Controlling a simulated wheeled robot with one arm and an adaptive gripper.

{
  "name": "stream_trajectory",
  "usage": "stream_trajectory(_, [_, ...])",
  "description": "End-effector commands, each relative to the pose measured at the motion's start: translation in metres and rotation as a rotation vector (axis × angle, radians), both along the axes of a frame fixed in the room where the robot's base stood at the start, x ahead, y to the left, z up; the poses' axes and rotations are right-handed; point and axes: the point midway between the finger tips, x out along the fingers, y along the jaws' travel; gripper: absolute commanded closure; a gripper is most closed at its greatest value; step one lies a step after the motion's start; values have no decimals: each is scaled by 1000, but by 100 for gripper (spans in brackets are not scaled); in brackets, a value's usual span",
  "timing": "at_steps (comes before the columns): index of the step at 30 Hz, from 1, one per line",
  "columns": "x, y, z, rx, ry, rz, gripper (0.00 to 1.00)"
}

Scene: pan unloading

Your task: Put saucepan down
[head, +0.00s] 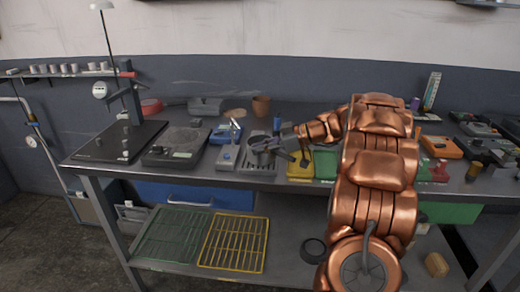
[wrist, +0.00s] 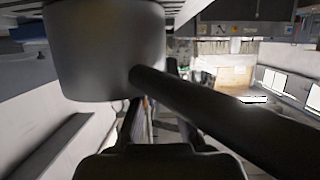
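The saucepan is a plain grey metal pot (wrist: 105,50) with a long dark handle (wrist: 225,112); it fills the upper left of the wrist view. The handle runs across in front of my gripper (wrist: 158,125), which appears shut on it, though the handle partly hides the fingers. In the head view, my gripper (head: 290,145) is over the front part of the metal workbench (head: 130,165). The saucepan (head: 263,145) shows small and grey at its tip. I cannot tell whether its base touches the bench.
A black plate with a stand (head: 122,142) and a dark scale (head: 175,146) are on the bench's left. A yellow device (head: 299,166) is close to my gripper. A brown cup (head: 261,106) stands behind. Green (head: 172,235) and yellow (head: 233,243) racks lie on the lower shelf.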

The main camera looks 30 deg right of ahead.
Motion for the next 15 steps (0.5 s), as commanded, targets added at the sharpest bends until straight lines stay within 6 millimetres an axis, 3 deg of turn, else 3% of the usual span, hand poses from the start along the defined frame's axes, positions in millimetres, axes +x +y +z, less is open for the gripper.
stream_trajectory(7, [0,0,0,0,1,1,66])
stream_trajectory(15, [0,0,0,0,1,1,66])
